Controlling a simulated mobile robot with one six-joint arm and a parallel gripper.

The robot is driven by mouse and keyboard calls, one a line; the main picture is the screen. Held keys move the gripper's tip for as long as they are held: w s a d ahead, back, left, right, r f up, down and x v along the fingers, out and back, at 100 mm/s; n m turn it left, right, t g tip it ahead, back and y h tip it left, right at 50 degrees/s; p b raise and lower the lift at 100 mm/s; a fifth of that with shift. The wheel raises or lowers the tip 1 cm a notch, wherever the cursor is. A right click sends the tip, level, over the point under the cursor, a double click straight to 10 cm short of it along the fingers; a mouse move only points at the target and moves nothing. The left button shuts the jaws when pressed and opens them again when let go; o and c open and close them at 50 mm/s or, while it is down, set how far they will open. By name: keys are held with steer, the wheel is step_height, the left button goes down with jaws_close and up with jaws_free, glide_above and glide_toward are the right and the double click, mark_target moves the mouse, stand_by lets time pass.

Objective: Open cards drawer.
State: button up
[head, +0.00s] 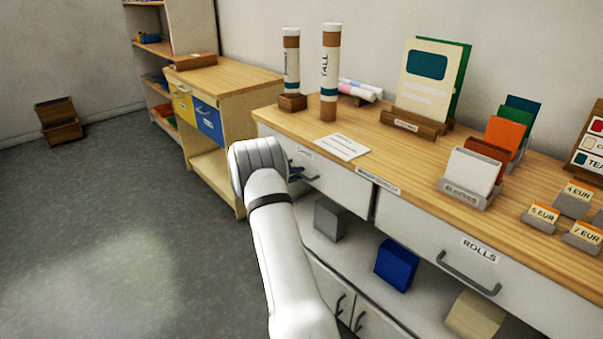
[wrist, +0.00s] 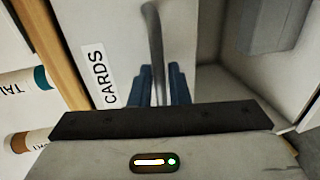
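The cards drawer (head: 335,187) is the left drawer of the long wooden-topped counter, and its white front looks closed. In the wrist view its front (wrist: 115,40) carries a "CARDS" label, and its grey bar handle (wrist: 155,40) runs down between my fingers. My gripper (head: 297,170) is at this handle; its blue fingertips show in the wrist view (wrist: 159,82), close together on either side of the bar. They look shut on it. My wrist hides part of the handle in the head view.
The rolls drawer (head: 475,255) is to the right, with a handle of its own. A grey box (head: 330,218) and a blue box (head: 397,263) stand on the shelf below. Tubes, including a tall one (head: 330,75), stand on the counter. The floor (head: 110,230) at left is clear.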

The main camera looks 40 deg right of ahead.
steer(key=shift+d+f, duration=0.1)
steer(key=shift+d, duration=0.4)
steer(key=shift+c, duration=0.3)
jaws_close()
